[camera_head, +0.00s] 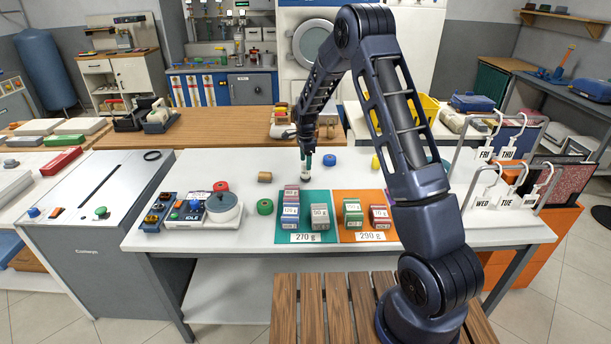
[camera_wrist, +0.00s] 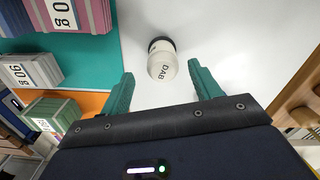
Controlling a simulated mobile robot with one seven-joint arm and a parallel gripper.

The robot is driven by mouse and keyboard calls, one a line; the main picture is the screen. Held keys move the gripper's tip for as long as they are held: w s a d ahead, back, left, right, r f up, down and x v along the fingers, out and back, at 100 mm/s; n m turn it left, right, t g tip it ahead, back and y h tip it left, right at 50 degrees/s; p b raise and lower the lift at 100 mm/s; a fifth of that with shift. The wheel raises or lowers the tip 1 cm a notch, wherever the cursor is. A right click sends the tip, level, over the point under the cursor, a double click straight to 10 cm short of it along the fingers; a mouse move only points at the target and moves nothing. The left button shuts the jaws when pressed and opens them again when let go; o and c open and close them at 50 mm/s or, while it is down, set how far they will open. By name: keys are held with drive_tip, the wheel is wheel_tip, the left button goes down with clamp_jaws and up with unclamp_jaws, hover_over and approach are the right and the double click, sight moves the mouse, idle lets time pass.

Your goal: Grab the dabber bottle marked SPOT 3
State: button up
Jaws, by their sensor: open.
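A small pale bottle (camera_wrist: 161,62) with a dark band at one end shows the letters DAB in the wrist view. No SPOT 3 marking can be read on it. It is on the white table, ahead of and between my two teal fingertips, apart from both. My gripper (camera_wrist: 163,82) is open and empty. In the head view my gripper (camera_head: 306,158) points down over the white table, behind the teal mat. The small pale bottle (camera_head: 306,169) is just below it, partly hidden by the fingers.
Stacked labelled blocks (camera_head: 291,205) stand on the teal mat (camera_head: 284,235), close to the bottle. An orange mat (camera_head: 343,205) lies beside it. A tag rack (camera_head: 492,190) stands right.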

sight(306, 172)
drive_tip(key=f, duration=0.5)
drive_tip(key=shift+w+f, duration=0.1)
drive_tip(key=shift+w, duration=0.1)
drive_tip(key=c, duration=1.1)
